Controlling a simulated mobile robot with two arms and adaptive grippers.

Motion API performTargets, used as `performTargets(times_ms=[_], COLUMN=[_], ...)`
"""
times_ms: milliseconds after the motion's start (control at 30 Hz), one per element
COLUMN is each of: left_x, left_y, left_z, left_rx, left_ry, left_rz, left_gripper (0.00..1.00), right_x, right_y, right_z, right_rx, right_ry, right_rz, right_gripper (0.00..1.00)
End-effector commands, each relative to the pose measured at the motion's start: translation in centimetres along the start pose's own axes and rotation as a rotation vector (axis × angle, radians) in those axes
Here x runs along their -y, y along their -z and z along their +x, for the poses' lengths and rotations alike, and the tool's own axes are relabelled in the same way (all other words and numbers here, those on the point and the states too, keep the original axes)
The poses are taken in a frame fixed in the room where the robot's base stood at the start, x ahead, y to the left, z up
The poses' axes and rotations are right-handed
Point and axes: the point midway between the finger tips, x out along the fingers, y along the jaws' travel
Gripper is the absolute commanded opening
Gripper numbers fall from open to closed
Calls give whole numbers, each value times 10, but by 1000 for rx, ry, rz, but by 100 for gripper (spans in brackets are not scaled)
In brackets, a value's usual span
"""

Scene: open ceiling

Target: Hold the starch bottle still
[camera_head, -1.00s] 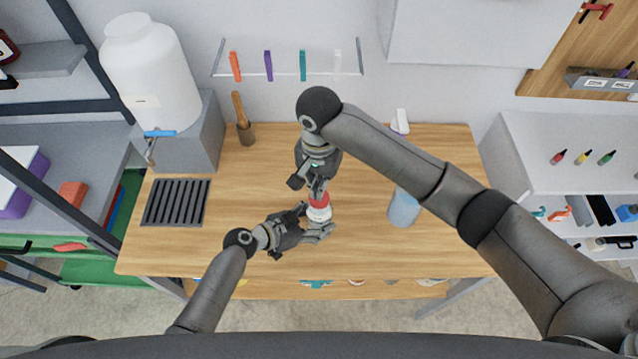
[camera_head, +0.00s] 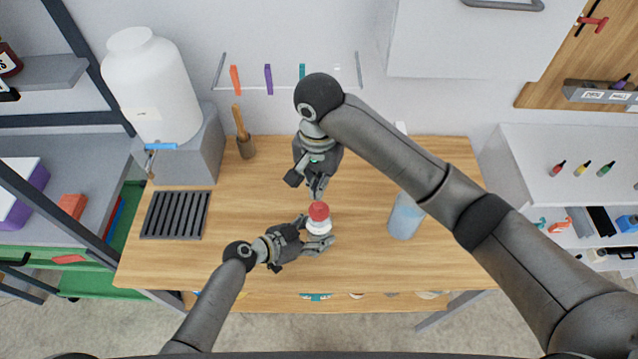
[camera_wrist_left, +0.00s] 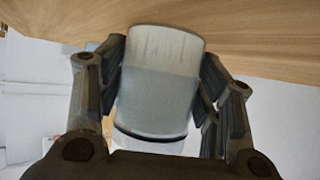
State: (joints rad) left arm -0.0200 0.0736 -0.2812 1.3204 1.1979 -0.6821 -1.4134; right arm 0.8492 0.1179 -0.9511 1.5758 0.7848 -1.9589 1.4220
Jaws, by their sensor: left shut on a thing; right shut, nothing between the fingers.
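The starch bottle (camera_head: 319,227) is white with a red cap (camera_head: 319,211) and stands near the middle of the wooden table. My left gripper (camera_head: 318,240) is shut around the bottle's body from the left and front. In the left wrist view the pale bottle (camera_wrist_left: 158,85) sits between the two fingers; its label cannot be read. My right gripper (camera_head: 317,190) is shut and empty just above and behind the red cap, pointing down at it. The cap shows whole, apart from the fingertips or barely touching; I cannot tell which.
A light-blue cup (camera_head: 406,216) stands on the table right of the bottle. A dark slotted rack (camera_head: 175,215) lies at the left. The table's front middle is clear.

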Motion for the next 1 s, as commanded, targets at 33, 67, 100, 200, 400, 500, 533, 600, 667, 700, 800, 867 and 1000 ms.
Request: performTargets(times_ms=[33,67,100,200,400,500,533,600,667,700,800,867,1000], left_x=[0,0,0,0,0,0,0,0,0,0,0,1,1], left_y=[0,0,0,0,0,0,0,0,0,0,-1,-2,-2], left_z=[0,0,0,0,0,0,0,0,-1,-2,-9,-16,-40], left_rx=[0,0,0,0,0,0,0,0,0,1,1,2,3], left_ry=[0,1,1,0,0,0,0,0,0,1,1,1,2], left_rz=[0,0,0,0,0,0,0,0,0,0,1,2,3], left_gripper=[47,47,47,72,85,85,85,85,85,85,85,85,85], right_x=[0,0,0,0,0,0,0,0,0,0,0,0,0], right_y=[0,0,0,0,0,0,0,0,0,0,0,0,0], right_z=[0,0,0,0,0,0,0,0,0,0,0,0,0], right_rx=[0,0,0,0,0,0,0,0,0,0,0,0,0], right_ry=[0,0,0,0,0,0,0,0,0,0,0,0,0], right_rz=[0,0,0,0,0,0,0,0,0,0,0,0,0], right_gripper=[0,0,0,0,0,0,0,0,0,0,0,0,0])
